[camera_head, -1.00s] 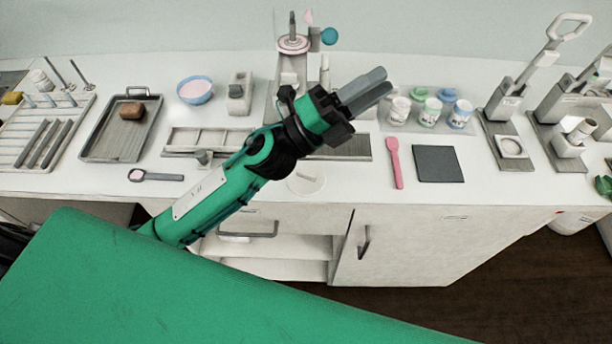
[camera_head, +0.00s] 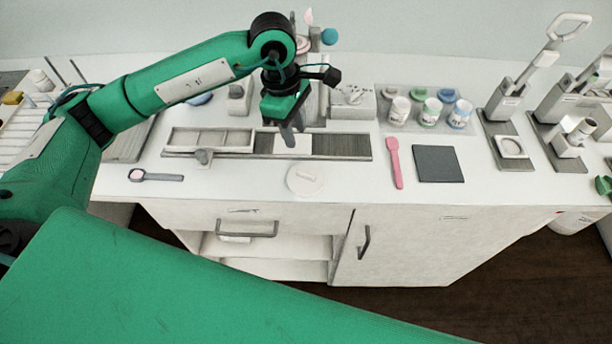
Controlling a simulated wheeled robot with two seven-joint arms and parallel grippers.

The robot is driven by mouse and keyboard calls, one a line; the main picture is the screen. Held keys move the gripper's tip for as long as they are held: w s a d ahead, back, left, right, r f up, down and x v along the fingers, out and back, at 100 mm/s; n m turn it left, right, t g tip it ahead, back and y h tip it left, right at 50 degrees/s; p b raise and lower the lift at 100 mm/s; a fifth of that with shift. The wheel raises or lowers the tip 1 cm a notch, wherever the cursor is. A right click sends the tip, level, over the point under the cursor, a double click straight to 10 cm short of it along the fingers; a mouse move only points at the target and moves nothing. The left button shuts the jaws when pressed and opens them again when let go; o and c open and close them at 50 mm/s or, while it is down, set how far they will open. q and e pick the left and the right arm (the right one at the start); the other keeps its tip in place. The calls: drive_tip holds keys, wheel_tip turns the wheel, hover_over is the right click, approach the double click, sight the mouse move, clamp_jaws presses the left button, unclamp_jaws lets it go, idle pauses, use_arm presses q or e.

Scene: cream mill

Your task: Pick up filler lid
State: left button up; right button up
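A white round lid (camera_head: 306,180) with a raised bar on top lies flat near the counter's front edge, in the head view. It looks like the filler lid. My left gripper (camera_head: 291,139) points down over the grey tray strip, behind the lid and a little left of it. It is apart from the lid and holds nothing that I can see. Its fingers overlap in this view, so their gap is unclear. My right gripper is not in view.
A long tray (camera_head: 340,146) lies behind the lid. A pink spatula (camera_head: 394,163) and a dark square mat (camera_head: 438,164) lie to the right. A grey-handled spoon (camera_head: 157,176) lies left. The counter around the lid is clear.

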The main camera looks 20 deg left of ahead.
use_arm(q)
drive_tip(key=p, duration=0.2)
hover_over(306, 173)
drive_tip(key=a, duration=0.2)
drive_tip(key=f, duration=0.8)
drive_tip(key=shift+d+f, duration=0.1)
drive_tip(key=shift+d, duration=0.1)
drive_tip(key=f+p, duration=0.1)
drive_tip(key=f, duration=0.1)
drive_tip(key=d+f+p, duration=0.1)
drive_tip(key=f+p, duration=0.1)
drive_tip(key=shift+d+f, duration=0.15)
drive_tip(key=shift+f, duration=0.45)
drive_tip(key=shift+c, duration=0.4)
clamp_jaws()
